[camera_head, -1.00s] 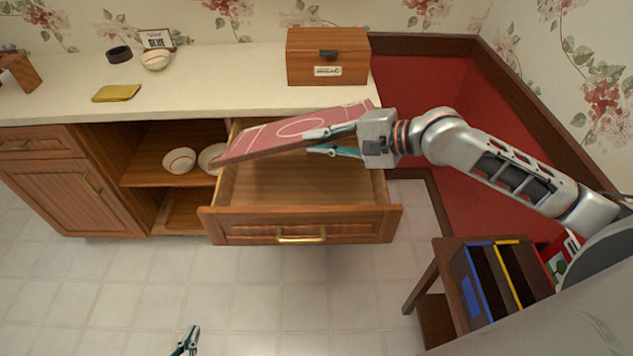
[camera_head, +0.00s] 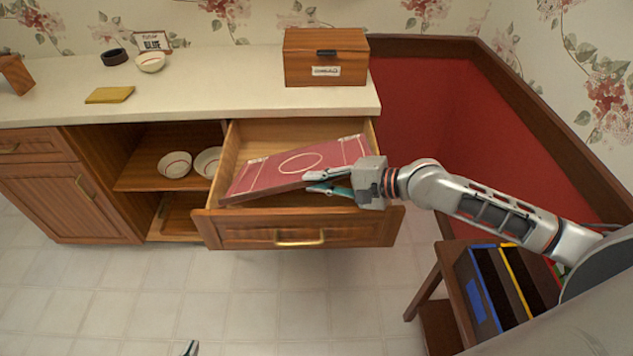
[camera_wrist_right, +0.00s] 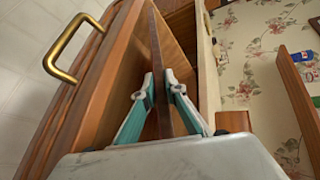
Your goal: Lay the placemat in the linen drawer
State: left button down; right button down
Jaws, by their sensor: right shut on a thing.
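The placemat (camera_head: 283,172) is red with white lines and a circle. It is tilted, inside and over the open linen drawer (camera_head: 296,231), its left end low near the drawer's left front. My right gripper (camera_head: 313,183) is shut on the placemat's near right edge, above the drawer. In the right wrist view the placemat (camera_wrist_right: 159,75) shows edge-on between the fingertips (camera_wrist_right: 157,85), close to the drawer front (camera_wrist_right: 88,80). Whether the placemat touches the drawer floor cannot be told. Only a tip of my left gripper (camera_head: 190,348) shows at the bottom edge.
A wooden box (camera_head: 326,60) sits on the counter above the drawer. A yellow cloth (camera_head: 110,95), a bowl (camera_head: 150,62) and a dark ring (camera_head: 115,57) lie further left. Bowls (camera_head: 175,164) stand on the open shelf. A small table with a divided organiser (camera_head: 500,285) is at lower right.

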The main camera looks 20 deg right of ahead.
jog(key=c, duration=2.1)
grip_release()
jog(key=v, duration=1)
jog(key=shift+s+d+r, duration=0.15)
jog(key=shift+s, duration=0.05)
jog(key=shift+s+d+r, duration=0.4)
jog(key=shift+s+d, duration=0.05)
jog(key=shift+d, duration=0.05)
